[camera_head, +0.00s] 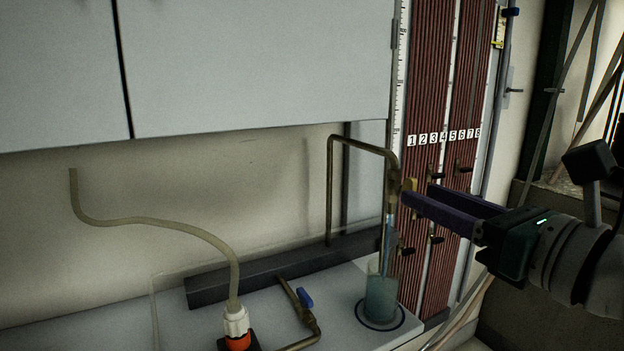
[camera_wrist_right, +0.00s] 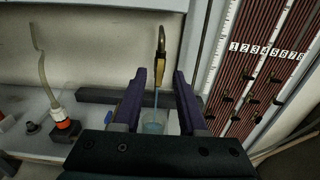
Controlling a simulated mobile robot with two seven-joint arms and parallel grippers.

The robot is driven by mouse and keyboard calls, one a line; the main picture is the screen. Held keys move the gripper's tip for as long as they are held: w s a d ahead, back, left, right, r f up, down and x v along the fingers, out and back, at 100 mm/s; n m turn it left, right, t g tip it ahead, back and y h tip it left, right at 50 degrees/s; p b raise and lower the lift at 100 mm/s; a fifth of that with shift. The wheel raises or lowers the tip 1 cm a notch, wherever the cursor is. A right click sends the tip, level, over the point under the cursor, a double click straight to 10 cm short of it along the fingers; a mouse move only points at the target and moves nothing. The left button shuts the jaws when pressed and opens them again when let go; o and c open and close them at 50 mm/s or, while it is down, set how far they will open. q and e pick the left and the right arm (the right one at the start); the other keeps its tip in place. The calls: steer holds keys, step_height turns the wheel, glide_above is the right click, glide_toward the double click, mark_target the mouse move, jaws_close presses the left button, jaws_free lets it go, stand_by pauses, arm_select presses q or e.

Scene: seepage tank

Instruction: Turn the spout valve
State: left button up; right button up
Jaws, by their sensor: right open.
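The brass spout (camera_head: 360,146) rises from behind the bench, runs right and bends down. Its valve, with a small yellowish handle (camera_head: 410,184), is at the down-turned end. A bluish stream falls from it into a clear beaker (camera_head: 380,296). My right gripper (camera_head: 418,192) has two purple fingers, apart and empty, with the tips close to the valve. In the right wrist view, the spout valve (camera_wrist_right: 161,68) shows between and beyond the fingertips of the gripper (camera_wrist_right: 159,76). Contact cannot be told. The beaker (camera_wrist_right: 153,122) is partly hidden behind the wrist housing. My left gripper is not in view.
Red-brown tube panels (camera_head: 426,90) numbered 1 to 8, with small taps, stand right behind the spout. A dark bar (camera_head: 285,269) lies along the bench. A blue-handled tap (camera_head: 304,298) and a hose with an orange-white fitting (camera_head: 236,325) are at the front. A grey cabinet (camera_head: 258,65) hangs above.

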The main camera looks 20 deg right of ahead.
steer(key=shift+w+a, duration=0.15)
steer(key=shift+w, duration=1.1)
jaws_close()
